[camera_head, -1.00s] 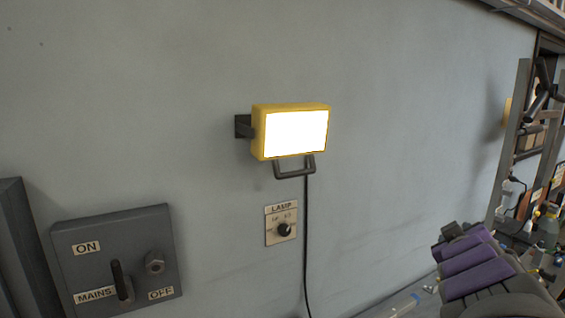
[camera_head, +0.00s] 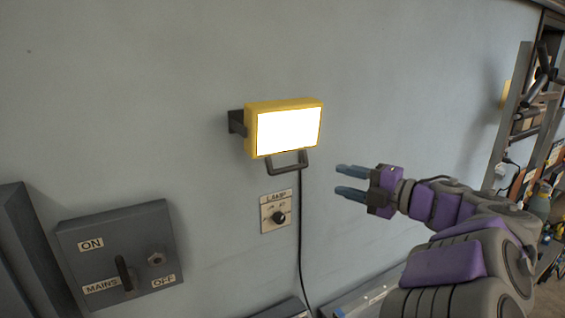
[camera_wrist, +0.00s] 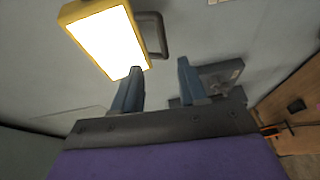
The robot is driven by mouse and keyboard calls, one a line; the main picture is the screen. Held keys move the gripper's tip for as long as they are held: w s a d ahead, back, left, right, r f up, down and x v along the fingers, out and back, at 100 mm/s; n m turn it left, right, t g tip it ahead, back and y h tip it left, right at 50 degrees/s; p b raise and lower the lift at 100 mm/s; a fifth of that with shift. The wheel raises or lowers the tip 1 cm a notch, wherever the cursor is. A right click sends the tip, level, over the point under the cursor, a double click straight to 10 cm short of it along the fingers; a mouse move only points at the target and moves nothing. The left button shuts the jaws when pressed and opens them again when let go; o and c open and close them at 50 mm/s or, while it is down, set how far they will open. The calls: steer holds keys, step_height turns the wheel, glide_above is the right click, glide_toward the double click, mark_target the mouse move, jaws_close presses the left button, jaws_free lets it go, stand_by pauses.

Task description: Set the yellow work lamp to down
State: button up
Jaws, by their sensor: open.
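The yellow work lamp (camera_head: 284,127) is on a dark bracket on the grey wall, its white face lit and turned outward. A dark handle (camera_head: 288,162) hangs below its lower edge. In the wrist view the lit lamp (camera_wrist: 106,38) is at the upper left, with its handle (camera_wrist: 153,35) beside it. My gripper (camera_head: 351,181) is open and empty, to the right of the lamp and a little lower than the handle, apart from both. Its two blue fingers also show in the wrist view (camera_wrist: 158,85).
A small LAMP knob plate (camera_head: 276,211) is on the wall below the lamp, with a cable (camera_head: 300,230) beside it. A grey MAINS switch box (camera_head: 118,254) is at the lower left. A cluttered shelf (camera_head: 520,130) stands at the far right. The wall around the lamp is clear.

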glide_toward(292, 170)
steer(key=x, duration=0.5)
steer(key=shift+g, duration=0.3)
steer(key=x, duration=0.6)
steer(key=shift+w+a, duration=0.1)
steer(key=shift+w, duration=0.25)
steer(key=shift+w+a, duration=0.25)
steer(key=shift+a, duration=0.8)
steer(key=shift+d, duration=0.45)
steer(key=c, duration=0.4)
jaws_close()
